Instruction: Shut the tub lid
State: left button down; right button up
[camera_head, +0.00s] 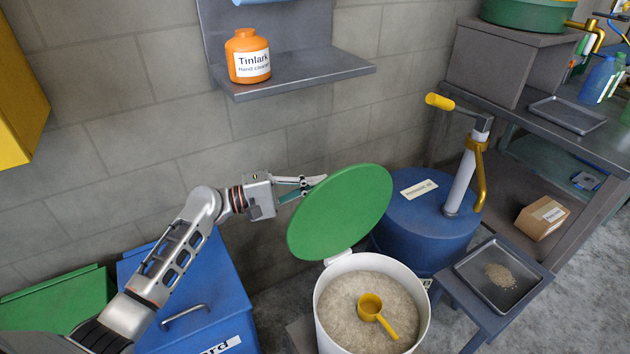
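The white tub (322,333) stands at the lower middle, its mouth uncovered. It holds pale granular material (345,290) with a yellow scoop (371,306) lying on top. The round green lid (345,210) stands tilted up above the back rim, joined there by a white hinge piece (338,257). My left gripper (316,184) reaches in from the left, with its fingertips at the upper left edge of the lid. I cannot tell whether they touch it or how far apart they are. My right gripper is not in view.
A blue drum with a pump (425,225) stands close behind the tub on the right. A small stand with a metal tray (498,275) is at the right. A blue bin (195,290) is at the left. A wall shelf (300,75) holds an orange bottle (246,57).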

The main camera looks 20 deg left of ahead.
aim_at(336, 201)
pick_arm(q)
jog(key=s+d+m, duration=0.1)
jog(key=s+d, duration=0.1)
jog(key=s+d+m+p, duration=0.1)
jog(key=s+d+r+m, duration=0.1)
jog(key=s+d, duration=0.1)
jog(key=shift+s+d+m+y, duration=0.3)
jog(key=shift+s+m+y, duration=0.05)
jog(key=shift+m+y, duration=0.05)
jog(key=s+d+f+m+y+p, duration=0.1)
jog(key=s+d+f+m, duration=0.4)
jog(key=s+d+f, duration=0.2)
jog(key=s+d+f+m+y, duration=0.2)
jog(key=s+d+f+m, duration=0.3)
jog(key=f, duration=0.6)
jog(key=shift+s+d+f+t+p, duration=0.15)
jog(key=shift+s+d+t+p, duration=0.25)
jog(key=shift+s+d, duration=0.75)
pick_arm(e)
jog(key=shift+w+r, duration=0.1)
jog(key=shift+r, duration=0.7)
pick_arm(q)
jog(key=shift+f+y, duration=0.15)
jog(key=shift+y, duration=0.15)
